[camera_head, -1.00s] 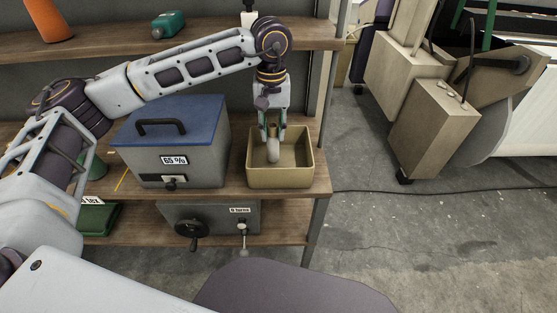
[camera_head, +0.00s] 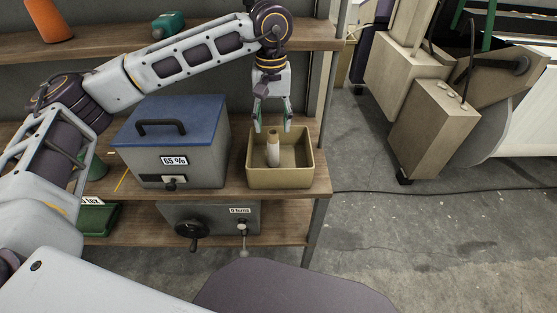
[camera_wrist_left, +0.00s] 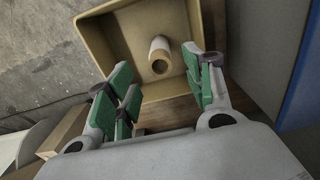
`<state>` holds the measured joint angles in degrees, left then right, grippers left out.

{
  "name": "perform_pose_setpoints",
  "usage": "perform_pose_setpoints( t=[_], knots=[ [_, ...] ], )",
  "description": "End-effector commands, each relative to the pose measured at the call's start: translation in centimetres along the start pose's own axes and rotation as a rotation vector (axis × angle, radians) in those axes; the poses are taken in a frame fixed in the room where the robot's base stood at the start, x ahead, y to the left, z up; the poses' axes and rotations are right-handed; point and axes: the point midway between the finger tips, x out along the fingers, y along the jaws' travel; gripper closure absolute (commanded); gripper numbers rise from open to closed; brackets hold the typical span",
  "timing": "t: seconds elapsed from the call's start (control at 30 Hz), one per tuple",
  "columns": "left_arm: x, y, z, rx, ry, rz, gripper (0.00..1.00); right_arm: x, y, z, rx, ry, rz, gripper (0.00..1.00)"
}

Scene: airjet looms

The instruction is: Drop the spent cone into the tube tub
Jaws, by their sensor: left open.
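The spent cone (camera_head: 273,150), a pale tube with a brown top end, stands roughly upright inside the tan tube tub (camera_head: 281,179) on the shelf. In the left wrist view the cone (camera_wrist_left: 159,58) shows its open end inside the tub (camera_wrist_left: 100,42), apart from the fingers. My left gripper (camera_head: 272,127) is open and empty above the tub, its fingertips over the cone's top. Its green-padded fingers are spread wide in the left wrist view (camera_wrist_left: 162,98). My right gripper is not in view.
A grey box with a blue lid (camera_head: 178,112) stands left of the tub. A crank box (camera_head: 215,222) is on the shelf below.

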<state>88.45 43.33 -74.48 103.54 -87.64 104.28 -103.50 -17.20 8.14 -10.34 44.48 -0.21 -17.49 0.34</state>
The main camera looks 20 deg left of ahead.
Motion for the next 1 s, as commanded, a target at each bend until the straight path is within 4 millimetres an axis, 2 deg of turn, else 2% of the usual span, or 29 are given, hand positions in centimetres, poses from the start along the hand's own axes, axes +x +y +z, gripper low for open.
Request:
perform_pose_setpoints(
  t=[0.2, 0.5, 0.7, 1.0],
  knots=[
    [-3.4, 0.1, 0.0, 0.001, 0.002, 0.001, 0.48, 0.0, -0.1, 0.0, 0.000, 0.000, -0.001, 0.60],
    [-7.5, 0.1, 0.0, 0.000, 0.001, 0.001, 0.48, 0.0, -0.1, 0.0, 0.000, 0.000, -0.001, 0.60],
    [-8.8, 0.0, 0.0, 0.000, 0.000, 0.000, 0.48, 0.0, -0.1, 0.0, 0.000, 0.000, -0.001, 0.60],
    [-9.1, 0.0, 0.0, 0.000, 0.000, 0.000, 0.48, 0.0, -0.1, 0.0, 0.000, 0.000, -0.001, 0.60]
  ],
)
